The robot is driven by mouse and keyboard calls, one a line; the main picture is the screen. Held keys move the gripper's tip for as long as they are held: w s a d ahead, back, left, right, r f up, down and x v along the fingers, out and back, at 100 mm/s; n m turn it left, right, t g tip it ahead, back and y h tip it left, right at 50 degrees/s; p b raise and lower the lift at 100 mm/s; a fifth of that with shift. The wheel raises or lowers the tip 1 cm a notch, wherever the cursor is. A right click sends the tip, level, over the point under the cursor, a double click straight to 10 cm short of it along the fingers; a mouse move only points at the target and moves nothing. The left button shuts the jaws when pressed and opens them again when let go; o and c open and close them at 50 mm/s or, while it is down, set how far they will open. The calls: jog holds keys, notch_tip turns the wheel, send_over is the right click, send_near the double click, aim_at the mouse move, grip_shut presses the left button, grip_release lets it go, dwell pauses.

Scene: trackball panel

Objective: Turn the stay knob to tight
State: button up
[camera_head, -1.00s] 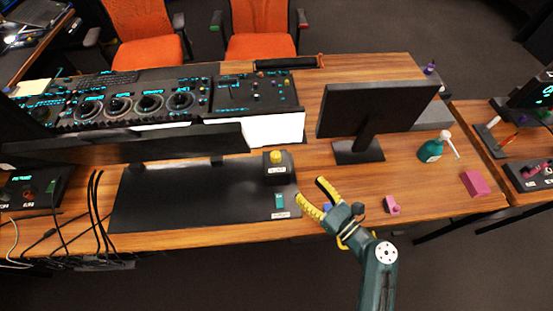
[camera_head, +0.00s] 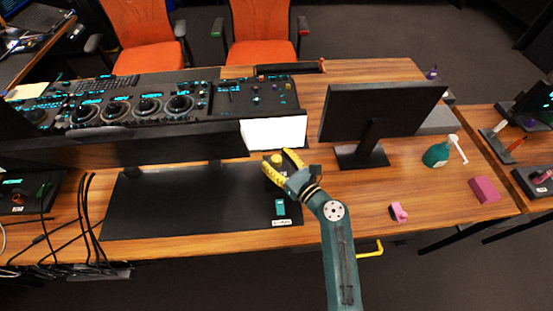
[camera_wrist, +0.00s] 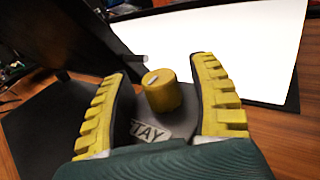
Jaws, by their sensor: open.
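The stay knob (camera_wrist: 161,91) is a yellow cylinder with a pale mark on its top, standing on a dark base (camera_wrist: 178,126) whose label reads "TAY" where visible. In the wrist view the knob sits between the two yellow ribbed fingers of my gripper (camera_wrist: 165,100). The fingers are open, with gaps on both sides of the knob. In the head view my gripper (camera_head: 281,166) is over the knob's place on the black panel, and its fingers hide most of the knob and base.
The black panel (camera_head: 160,205) carries a teal switch (camera_head: 280,207) close to my gripper's near side. A white screen (camera_head: 273,133) stands just behind. A monitor (camera_head: 380,112), green spray bottle (camera_head: 437,154) and pink blocks (camera_head: 484,190) are to the right on the wooden desk.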

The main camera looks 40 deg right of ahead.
grip_shut()
